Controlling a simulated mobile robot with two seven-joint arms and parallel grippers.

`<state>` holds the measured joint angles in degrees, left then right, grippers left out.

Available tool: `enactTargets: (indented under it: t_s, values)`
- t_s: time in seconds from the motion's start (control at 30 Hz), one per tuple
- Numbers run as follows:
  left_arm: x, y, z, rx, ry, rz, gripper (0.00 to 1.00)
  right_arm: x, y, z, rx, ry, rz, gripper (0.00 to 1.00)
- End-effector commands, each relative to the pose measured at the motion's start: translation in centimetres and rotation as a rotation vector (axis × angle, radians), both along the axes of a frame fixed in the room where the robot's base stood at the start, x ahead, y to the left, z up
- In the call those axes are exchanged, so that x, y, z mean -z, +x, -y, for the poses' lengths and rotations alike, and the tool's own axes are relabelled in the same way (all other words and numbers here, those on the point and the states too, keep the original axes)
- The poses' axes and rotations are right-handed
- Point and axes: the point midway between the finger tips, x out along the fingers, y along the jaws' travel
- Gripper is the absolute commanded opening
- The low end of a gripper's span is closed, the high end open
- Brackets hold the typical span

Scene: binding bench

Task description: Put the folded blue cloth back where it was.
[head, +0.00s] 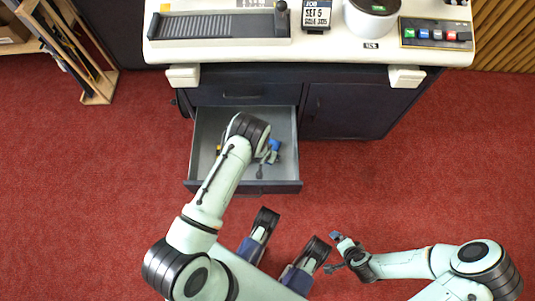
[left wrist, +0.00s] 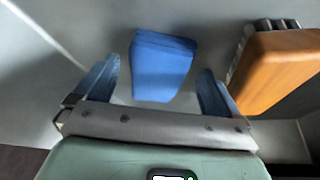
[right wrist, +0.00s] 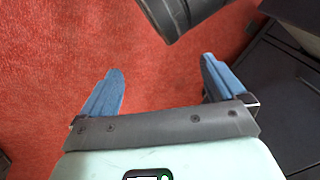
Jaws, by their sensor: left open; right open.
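The folded blue cloth (left wrist: 162,65) lies on the grey floor of the open drawer (head: 201,130). In the head view a small bright blue patch of the cloth (head: 274,145) shows beside my left wrist. My left gripper (left wrist: 160,75) is open inside the drawer, with one finger on each side of the cloth's near end and visible gaps to it. Whether the fingertips are level with the cloth is hard to tell. My left arm hides part of the drawer. My right gripper (head: 332,252) is open and empty over the red floor, right of the drawer front.
A thing with an orange-brown block (left wrist: 280,65) lies in the drawer close to the left gripper's right finger. A small yellow thing (head: 218,150) shows at the drawer's left. The bench top (head: 335,45) above holds a black-and-white sign (head: 317,14), a white canister (head: 370,22) and a button panel (head: 436,34).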

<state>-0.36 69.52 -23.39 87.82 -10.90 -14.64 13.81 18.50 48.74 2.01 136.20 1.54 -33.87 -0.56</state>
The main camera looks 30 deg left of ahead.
Motion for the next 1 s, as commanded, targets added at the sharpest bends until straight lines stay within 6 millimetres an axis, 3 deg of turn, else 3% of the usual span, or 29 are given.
enactTargets:
  t_s: [0.6, 1.0]
  values:
    - [-10.4, -4.0, 0.6, -0.001, 0.000, 0.002, 0.97, -4.6, -5.8, -3.1, -0.065, 0.078, -0.151, 0.97]
    - [-11.3, -4.6, 0.7, 0.000, 0.000, 0.000, 0.97, -4.8, -6.5, -3.3, -0.071, 0.086, -0.170, 0.97]
